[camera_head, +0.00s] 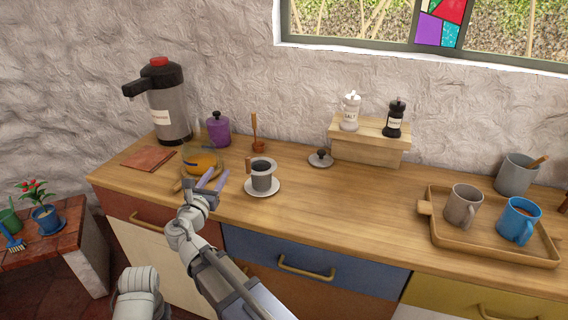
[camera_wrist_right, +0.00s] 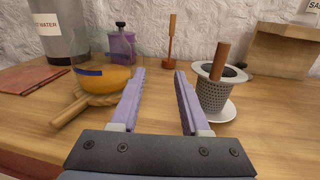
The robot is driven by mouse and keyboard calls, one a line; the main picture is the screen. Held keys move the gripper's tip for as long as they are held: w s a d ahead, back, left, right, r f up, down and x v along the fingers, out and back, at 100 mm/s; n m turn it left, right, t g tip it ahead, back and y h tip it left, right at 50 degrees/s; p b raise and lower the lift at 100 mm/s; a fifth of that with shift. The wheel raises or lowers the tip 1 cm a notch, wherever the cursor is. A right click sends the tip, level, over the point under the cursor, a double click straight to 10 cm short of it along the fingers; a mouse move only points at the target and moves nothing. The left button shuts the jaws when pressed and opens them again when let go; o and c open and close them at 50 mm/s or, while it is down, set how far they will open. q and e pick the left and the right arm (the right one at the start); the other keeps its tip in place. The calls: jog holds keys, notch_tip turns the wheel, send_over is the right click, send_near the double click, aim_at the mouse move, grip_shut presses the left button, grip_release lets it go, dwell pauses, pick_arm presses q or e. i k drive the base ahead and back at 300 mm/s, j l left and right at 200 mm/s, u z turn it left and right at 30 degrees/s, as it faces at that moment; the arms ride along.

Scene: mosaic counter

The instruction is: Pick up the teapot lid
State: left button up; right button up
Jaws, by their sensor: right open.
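The teapot lid (camera_head: 320,158) is a flat grey disc with a dark knob, lying on the counter in front of the wooden riser. In the right wrist view, only a dark bit shows behind the strainer, and I cannot tell if it is the lid. The glass teapot (camera_head: 205,161) holds amber liquid and stands left of my right gripper; it also shows in the right wrist view (camera_wrist_right: 104,76). My right gripper (camera_head: 213,178) is open and empty over the counter, between teapot and strainer, well left of the lid. My left gripper is out of view.
A grey mesh strainer (camera_head: 262,178) stands on a white saucer (camera_head: 262,194) between my right gripper and the lid. A purple jar (camera_head: 218,130), a flask (camera_head: 168,110) and a wooden riser (camera_head: 365,148) stand behind. Counter right of the lid is clear up to the tray (camera_head: 480,250).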

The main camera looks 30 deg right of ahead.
aim_at(320, 159)
jog(key=j+z, duration=0.2)
jog(key=z, duration=0.25)
jog(key=l+z, duration=0.1)
jog(key=z, duration=0.35)
jog(key=l+z, duration=0.1)
jog(key=z, duration=0.35)
jog(key=i, duration=0.05)
